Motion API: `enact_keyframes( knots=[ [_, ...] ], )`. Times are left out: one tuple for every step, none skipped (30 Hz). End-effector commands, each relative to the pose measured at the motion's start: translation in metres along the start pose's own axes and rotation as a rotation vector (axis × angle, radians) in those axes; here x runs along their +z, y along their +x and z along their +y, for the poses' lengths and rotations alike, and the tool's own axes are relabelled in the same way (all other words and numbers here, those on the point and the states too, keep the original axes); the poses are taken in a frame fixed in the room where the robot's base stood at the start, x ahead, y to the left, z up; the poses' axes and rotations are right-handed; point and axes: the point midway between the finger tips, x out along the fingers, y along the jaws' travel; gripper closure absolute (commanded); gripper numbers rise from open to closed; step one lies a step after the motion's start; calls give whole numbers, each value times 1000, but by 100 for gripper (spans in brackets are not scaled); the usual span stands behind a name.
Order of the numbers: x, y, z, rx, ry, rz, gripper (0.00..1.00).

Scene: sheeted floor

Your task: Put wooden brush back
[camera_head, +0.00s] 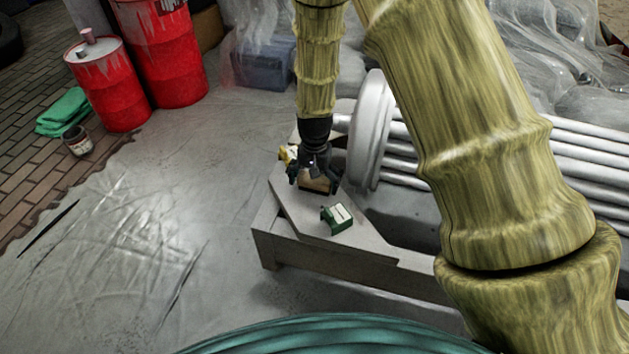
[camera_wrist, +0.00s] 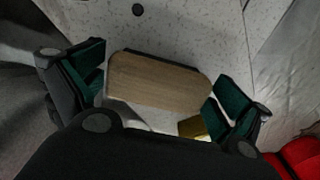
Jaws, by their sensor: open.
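The wooden brush (camera_wrist: 158,82) lies on a pale speckled surface in the wrist view, its flat wooden back facing the camera and a dark edge along its far side. My gripper (camera_wrist: 160,92) is open, with one green-padded finger at each end of the brush. In the head view my gripper (camera_head: 315,180) points down over the small table, and the brush (camera_head: 314,185) shows partly between the fingers. I cannot tell whether the fingers touch it.
A green and white box (camera_head: 337,218) sits on the low grey table (camera_head: 300,219), nearer the camera. A yellow item (camera_head: 287,155) is just behind my gripper. A white fluted column (camera_head: 369,130) lies close to the right.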

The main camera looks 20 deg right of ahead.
Motion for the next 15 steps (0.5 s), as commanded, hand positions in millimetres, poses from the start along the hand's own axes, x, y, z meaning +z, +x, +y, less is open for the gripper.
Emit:
enact_keyframes(
  knots=[
    [0, 0, 0, 0, 0, 0, 0],
    [0, -1, 0, 0, 0, 0, 0],
    [0, -2, 0, 0, 0, 0, 0],
    [0, -6, 0, 0, 0, 1, 0],
    [0, -11, 0, 0, 0, 1, 0],
    [0, -17, 0, -1, 0, 1, 0],
    [-1, -22, 0, -1, 0, 2, 0],
    [-1, -27, 0, -1, 0, 2, 0],
    [-1, -34, 0, -1, 0, 2, 0],
    [-1, -40, 0, -1, 0, 2, 0],
    [-1, -46, 0, -1, 0, 2, 0],
    [-1, -54, -1, -1, 0, 2, 0],
    [-1, -59, 0, -1, 0, 2, 0],
    [-1, -65, 0, -1, 0, 2, 0],
    [-1, -72, 0, -1, 0, 2, 0]
  ],
)
